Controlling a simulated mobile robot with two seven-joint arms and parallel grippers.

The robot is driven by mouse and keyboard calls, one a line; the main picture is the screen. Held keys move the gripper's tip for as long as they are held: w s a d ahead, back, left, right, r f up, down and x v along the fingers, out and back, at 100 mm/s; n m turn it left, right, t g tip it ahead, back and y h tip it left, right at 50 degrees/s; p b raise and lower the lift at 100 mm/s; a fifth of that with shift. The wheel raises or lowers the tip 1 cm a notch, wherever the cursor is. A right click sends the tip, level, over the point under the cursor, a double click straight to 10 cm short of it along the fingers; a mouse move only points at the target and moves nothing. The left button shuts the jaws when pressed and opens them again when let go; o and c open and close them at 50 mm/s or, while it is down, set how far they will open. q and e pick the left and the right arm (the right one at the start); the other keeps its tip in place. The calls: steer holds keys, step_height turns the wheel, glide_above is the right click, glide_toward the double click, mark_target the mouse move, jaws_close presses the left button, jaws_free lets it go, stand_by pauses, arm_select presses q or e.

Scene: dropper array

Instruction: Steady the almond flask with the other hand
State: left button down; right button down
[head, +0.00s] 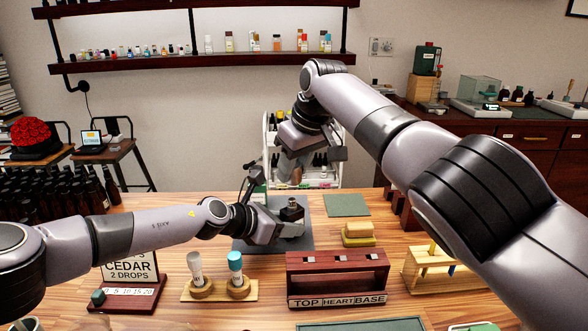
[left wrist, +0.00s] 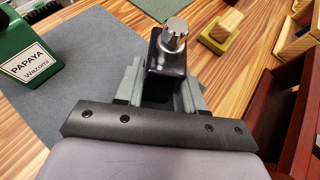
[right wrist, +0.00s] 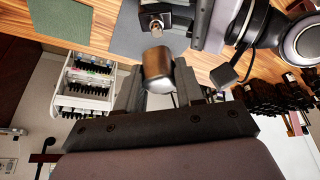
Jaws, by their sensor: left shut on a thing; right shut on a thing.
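My left gripper (head: 288,222) is shut on a small dark flask (head: 291,210) standing upright over the dark grey mat (head: 243,244). In the left wrist view the flask (left wrist: 167,62) sits between the fingers and shows a shiny silver neck or cap; no label is readable, so I cannot confirm it is almond. My right gripper (head: 298,163) is raised above and behind it, shut on a brownish metallic rounded piece (right wrist: 158,68). In the right wrist view this piece is apart from the flask (right wrist: 155,22).
A dark red TOP/HEART/BASE rack (head: 336,282), a wooden holder with two vials (head: 219,291) and a CEDAR sign (head: 130,270) stand in front. Yellow blocks (head: 358,234) and a green mat (head: 346,205) lie to the right. Dark bottles (head: 60,196) crowd the left.

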arm_select(q)
steer(key=c, duration=0.6)
jaws_free()
